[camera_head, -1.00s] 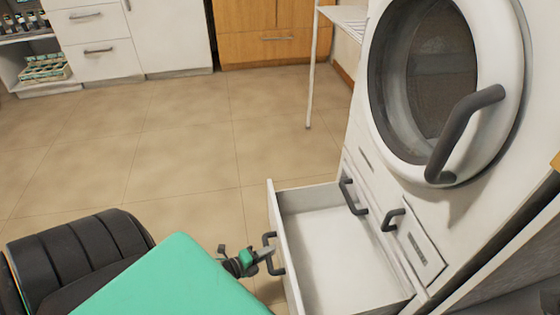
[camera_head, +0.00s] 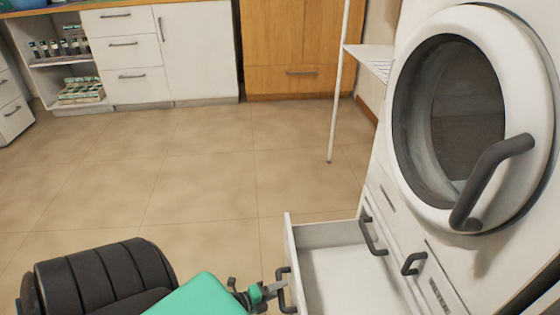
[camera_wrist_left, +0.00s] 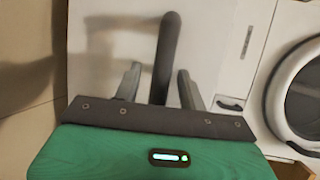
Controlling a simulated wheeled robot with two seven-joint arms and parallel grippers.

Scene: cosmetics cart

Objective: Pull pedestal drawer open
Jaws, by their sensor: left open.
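The white pedestal drawer (camera_head: 345,283) under the washing machine stands pulled out in the head view, its interior empty where it shows. Its lower end is cut off by the picture's bottom edge. Its dark handle (camera_head: 285,292) is on the front panel. My left gripper (camera_head: 272,290) is at this handle, in front of the panel. In the left wrist view the dark handle (camera_wrist_left: 167,50) stands between the two grey fingers (camera_wrist_left: 160,88) of my open left gripper, with gaps on both sides. My right gripper is not in view.
The washing machine (camera_head: 412,190) has a round door with a large dark handle (camera_head: 490,182). A thin white rack leg (camera_head: 338,100) stands behind the drawer. White cabinets (camera_head: 125,45) and a wooden cabinet (camera_head: 290,45) line the back. The tiled floor (camera_head: 190,180) between is clear.

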